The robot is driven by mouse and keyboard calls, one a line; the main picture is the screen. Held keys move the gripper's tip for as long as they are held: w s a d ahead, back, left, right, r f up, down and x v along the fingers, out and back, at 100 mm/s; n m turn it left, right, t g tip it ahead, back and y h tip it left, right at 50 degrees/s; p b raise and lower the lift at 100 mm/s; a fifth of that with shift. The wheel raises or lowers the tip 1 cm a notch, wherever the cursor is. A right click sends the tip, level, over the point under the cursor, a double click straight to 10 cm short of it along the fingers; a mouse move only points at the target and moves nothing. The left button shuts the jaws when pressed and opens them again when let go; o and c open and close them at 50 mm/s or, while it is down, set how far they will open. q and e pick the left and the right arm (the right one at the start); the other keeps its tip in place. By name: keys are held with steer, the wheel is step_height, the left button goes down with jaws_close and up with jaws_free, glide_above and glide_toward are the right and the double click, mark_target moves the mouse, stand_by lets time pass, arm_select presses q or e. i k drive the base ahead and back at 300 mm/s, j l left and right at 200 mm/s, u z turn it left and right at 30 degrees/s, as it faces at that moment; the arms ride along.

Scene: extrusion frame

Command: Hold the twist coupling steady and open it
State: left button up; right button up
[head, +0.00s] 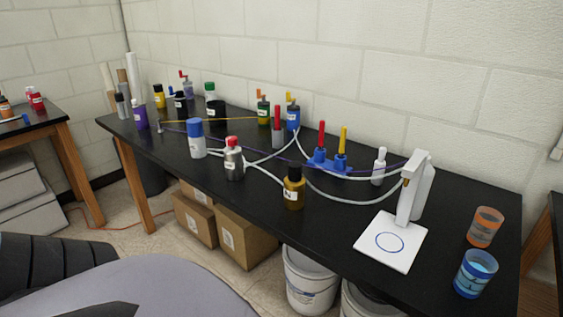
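I cannot make out with certainty which thing is the twist coupling. A blue fitting (329,161) with one red and one yellow upright handle sits on the black bench, right of its middle. White and purple tubes run to it or close by it. A small white upright piece (378,166) stands to its right. Neither of my grippers is in view.
The black bench (430,270) carries a white stand (402,243) with a square base, an orange cup (485,226), a blue cup (475,273) and several bottles, including a dark amber one (293,192). Boxes (245,238) and buckets (309,285) are underneath.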

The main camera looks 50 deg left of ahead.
mark_target(294, 192)
steer(key=u, duration=1.5)
steer(key=z, duration=0.35)
steer(key=i+j+z, duration=0.1)
steer(key=j+z, duration=0.15)
steer(key=z, duration=0.15)
steer(key=i+j+z, duration=0.1)
steer(key=j+z, duration=0.15)
steer(key=z, duration=0.2)
steer(key=j+z, duration=0.35)
steer(key=j, duration=0.4)
steer(key=j+z, duration=0.15)
steer(key=j, duration=0.6)
